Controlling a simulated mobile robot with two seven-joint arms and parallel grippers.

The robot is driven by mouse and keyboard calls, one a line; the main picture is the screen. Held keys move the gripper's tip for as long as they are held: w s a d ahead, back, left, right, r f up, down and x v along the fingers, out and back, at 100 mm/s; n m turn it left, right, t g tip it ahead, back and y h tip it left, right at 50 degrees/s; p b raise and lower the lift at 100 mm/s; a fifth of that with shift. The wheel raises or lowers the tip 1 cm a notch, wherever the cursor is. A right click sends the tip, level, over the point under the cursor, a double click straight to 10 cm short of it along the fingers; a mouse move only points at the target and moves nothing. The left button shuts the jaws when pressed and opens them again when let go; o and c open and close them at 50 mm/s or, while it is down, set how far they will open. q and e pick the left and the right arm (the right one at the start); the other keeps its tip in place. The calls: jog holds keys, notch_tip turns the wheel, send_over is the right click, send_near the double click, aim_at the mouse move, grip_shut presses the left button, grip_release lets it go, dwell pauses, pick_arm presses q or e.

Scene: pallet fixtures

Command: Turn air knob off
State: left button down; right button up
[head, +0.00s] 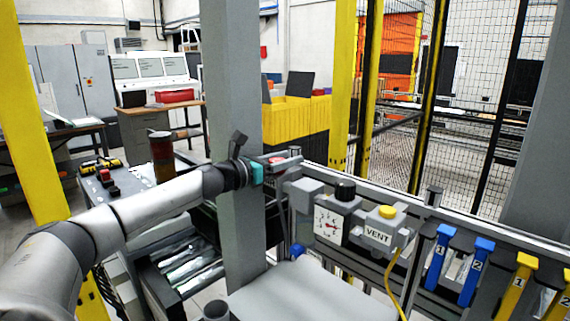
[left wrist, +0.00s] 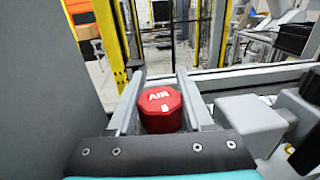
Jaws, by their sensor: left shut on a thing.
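The red air knob (left wrist: 161,109), with AIR in white letters on top, sits between the two grey fingers of my left gripper (left wrist: 159,76) in the left wrist view. The fingers are shut on its sides. In the head view my left gripper (head: 285,161) reaches in from the left, past a grey post, to the left end of the fixture rail. Only a little red of the knob (head: 277,160) shows there, mostly hidden by the gripper. My right gripper is not in view.
A grey post (head: 232,120) stands close beside my left wrist. Right of the knob are a grey block (head: 304,194), a dial gauge (head: 328,223), a VENT box (head: 378,236) with a yellow button, and blue levers (head: 438,256) and yellow levers (head: 515,286) along the rail.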

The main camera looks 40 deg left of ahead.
pick_arm(q)
jog(key=shift+r+m+h, duration=0.1)
jog(key=shift+m+h, duration=0.2)
jog(key=shift+h, duration=0.1)
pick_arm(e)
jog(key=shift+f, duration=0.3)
pick_arm(q)
jog(key=c, duration=0.6)
grip_release()
jog(key=shift+d, duration=0.1)
jog(key=shift+s, duration=0.1)
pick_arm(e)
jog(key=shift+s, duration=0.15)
